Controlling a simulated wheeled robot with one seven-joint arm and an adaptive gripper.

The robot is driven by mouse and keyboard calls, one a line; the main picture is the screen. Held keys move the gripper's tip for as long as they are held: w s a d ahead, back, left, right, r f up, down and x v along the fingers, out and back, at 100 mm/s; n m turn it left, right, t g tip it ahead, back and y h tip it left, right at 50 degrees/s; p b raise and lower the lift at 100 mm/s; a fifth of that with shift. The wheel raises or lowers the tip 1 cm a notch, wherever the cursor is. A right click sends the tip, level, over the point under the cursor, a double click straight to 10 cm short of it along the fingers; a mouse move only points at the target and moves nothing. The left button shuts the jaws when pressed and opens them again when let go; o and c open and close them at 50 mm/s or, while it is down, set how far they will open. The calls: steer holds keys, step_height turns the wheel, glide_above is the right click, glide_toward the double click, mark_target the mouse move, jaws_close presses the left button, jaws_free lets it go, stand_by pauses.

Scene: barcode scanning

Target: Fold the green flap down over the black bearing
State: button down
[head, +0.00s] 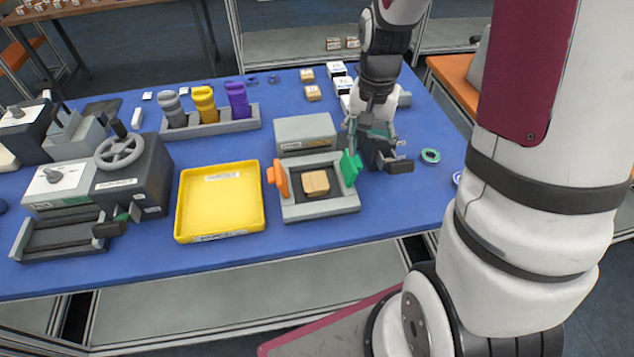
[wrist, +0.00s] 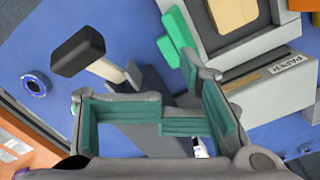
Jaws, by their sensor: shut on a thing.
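The green flap (head: 350,167) stands raised at the right side of a grey fixture (head: 320,210). It also shows in the wrist view (wrist: 172,45), just beyond my right finger; I cannot tell if they touch. A tan block (head: 316,182) lies in the fixture; I cannot make out a black bearing there. My gripper (head: 375,140) is right of the flap, pointing down. In the wrist view its teal-padded fingers (wrist: 158,115) are around a dark grey piece (wrist: 155,85), by which a black bar-shaped end (wrist: 78,50) sticks out on a pale stem.
An orange flap (head: 278,180) stands at the fixture's left. A grey box (head: 305,131) labelled PAPER in the wrist view (wrist: 270,90) is behind it. A yellow tray (head: 222,200) lies to the left.

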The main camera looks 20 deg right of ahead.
steer(key=shift+r+p, duration=1.3)
steer(key=shift+r, duration=1.4)
steer(key=s+a+r+n+t, duration=0.2)
steer(key=s+a+r+n, duration=0.2)
steer(key=s+r, duration=0.4)
steer(key=s+a+r+n+t, duration=0.3)
steer(key=s+a+r, duration=0.3)
steer(key=s+r, duration=0.3)
step_height(320, 180, up, 2)
steer(key=shift+a+r+n+t, duration=0.2)
steer(key=shift+n+t, duration=0.1)
steer(key=shift+n, duration=0.3)
